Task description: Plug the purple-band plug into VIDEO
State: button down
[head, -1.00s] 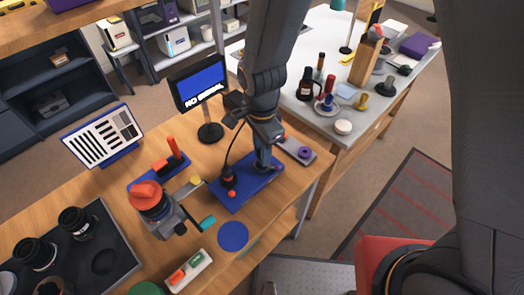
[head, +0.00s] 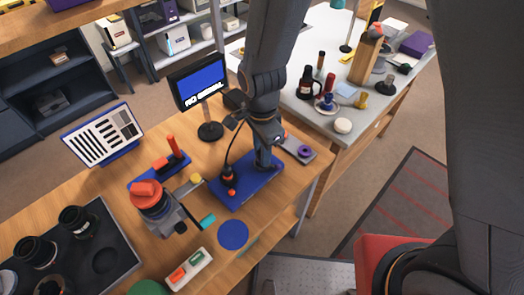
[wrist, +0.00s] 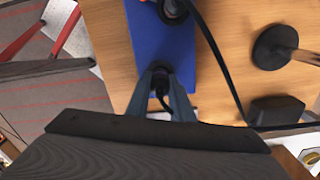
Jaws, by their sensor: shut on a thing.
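My gripper (head: 264,163) is low over the right part of the blue board (head: 232,199). In the wrist view its two fingers (wrist: 161,82) are closed around a dark round plug (wrist: 160,72), with a black cable below it. No purple band shows on the plug from here, and its far end is hidden, so I cannot tell if it is seated in anything. A second black plug-like piece with an orange part (head: 228,180) stands on the board's left part with a cable rising from it. I cannot read any VIDEO label.
A monitor (head: 200,86) reading NO SIGNAL stands behind the board. A grey plate with a purple ring (head: 305,152) lies right of my gripper. A red-capped clamp-like device (head: 150,195) and a blue disc (head: 232,234) are nearby. The table's right edge is close.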

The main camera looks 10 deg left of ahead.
jog(key=shift+f, duration=0.55)
dwell(1.1)
jog(key=c, duration=1.5)
grip_release()
jog(key=shift+r, duration=0.1)
jog(key=shift+r+b, duration=0.75)
jog(key=shift+r, duration=3.05)
